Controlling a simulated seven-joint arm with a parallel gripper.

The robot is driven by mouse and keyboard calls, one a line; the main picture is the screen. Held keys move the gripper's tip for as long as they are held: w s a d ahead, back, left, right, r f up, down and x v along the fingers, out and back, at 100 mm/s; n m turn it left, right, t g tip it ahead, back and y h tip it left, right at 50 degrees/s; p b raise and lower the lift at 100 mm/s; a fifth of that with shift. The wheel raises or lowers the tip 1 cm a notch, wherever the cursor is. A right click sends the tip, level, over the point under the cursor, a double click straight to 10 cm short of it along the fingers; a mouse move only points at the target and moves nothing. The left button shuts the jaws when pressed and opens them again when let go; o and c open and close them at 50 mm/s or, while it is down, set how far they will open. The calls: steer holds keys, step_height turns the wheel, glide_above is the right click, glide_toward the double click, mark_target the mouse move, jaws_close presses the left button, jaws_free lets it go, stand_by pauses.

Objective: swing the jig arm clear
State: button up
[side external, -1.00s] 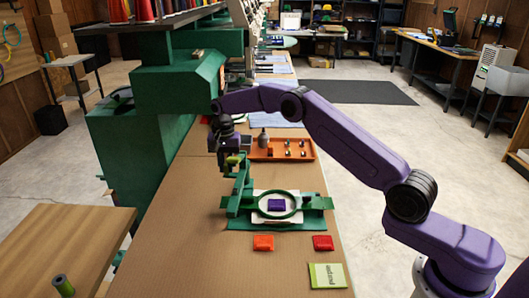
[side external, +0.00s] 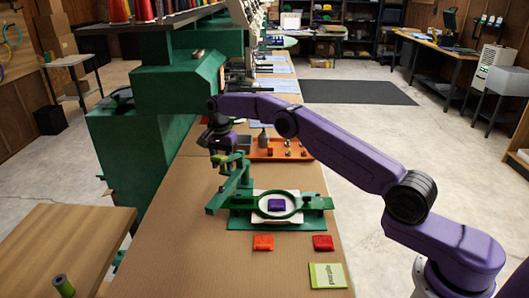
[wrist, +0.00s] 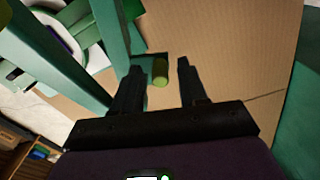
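The green jig (side external: 318,203) stands on the tan table, with a ring around a purple patch (side external: 276,204) on white material. Its green jig arm (side external: 231,187) angles up and back from the left end of the jig, clear of the ring in this view. A yellow-green knob (wrist: 160,71) shows between my fingertips in the wrist view. My gripper (wrist: 157,74) is open, with a gap visible on both sides of the knob. In the side view my gripper (side external: 222,158) is at the upper end of the jig arm; its fingers are hard to make out there.
An orange tray (side external: 296,155) with small parts and a grey bottle (side external: 263,140) stand behind the jig. Orange (side external: 264,243) and red (side external: 323,243) patches and a green card (side external: 327,275) lie in front. A large green machine (side external: 150,165) rises at the left.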

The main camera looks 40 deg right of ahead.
steer(key=shift+r, duration=3)
